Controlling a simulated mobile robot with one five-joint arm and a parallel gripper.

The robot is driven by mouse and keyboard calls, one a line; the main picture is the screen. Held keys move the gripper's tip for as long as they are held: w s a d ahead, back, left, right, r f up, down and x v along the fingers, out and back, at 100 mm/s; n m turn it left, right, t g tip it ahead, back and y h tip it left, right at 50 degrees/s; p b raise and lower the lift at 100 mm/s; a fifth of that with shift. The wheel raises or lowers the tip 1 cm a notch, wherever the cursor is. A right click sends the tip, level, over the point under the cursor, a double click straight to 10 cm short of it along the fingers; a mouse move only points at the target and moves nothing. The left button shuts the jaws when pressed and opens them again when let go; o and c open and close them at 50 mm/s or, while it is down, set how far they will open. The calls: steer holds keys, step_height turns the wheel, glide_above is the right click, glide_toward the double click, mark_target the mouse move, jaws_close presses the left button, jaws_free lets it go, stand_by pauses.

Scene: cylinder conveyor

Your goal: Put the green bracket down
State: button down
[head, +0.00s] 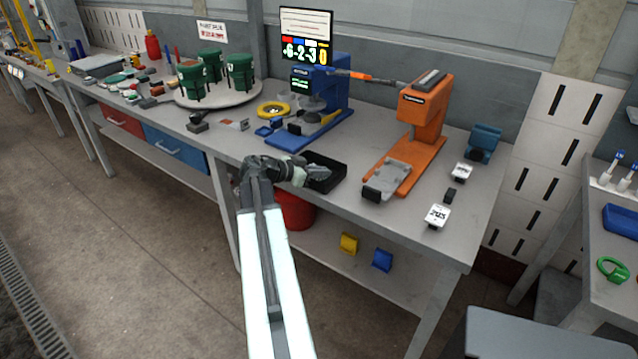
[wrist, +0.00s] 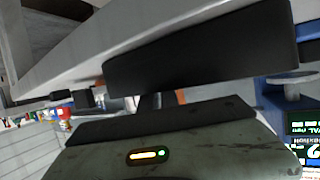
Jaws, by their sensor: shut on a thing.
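My gripper (head: 318,173) is low over the workbench, at the black tray (head: 325,187) near the front edge. In the wrist view, its two dark jaws (wrist: 170,95) show above and below, with a narrow gap between them. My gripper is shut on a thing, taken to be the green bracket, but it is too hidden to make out. No green bracket shows clearly in either view. I cannot tell whether the held thing touches the tray.
A blue press (head: 318,95) stands behind the tray and an orange press (head: 425,120) to its right. Yellow (head: 349,243) and blue (head: 382,260) brackets lie on the lower shelf. A turntable (head: 215,97) holds green fixtures. A green ring-shaped thing (head: 612,270) lies on the right table.

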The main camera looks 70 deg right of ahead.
steer(key=c, duration=1.6)
jaws_free()
steer(key=shift+r, duration=0.25)
steer(key=p+v, duration=0.4)
steer(key=v, duration=0.8)
steer(key=shift+p, duration=0.35)
steer(key=shift+f, duration=0.1)
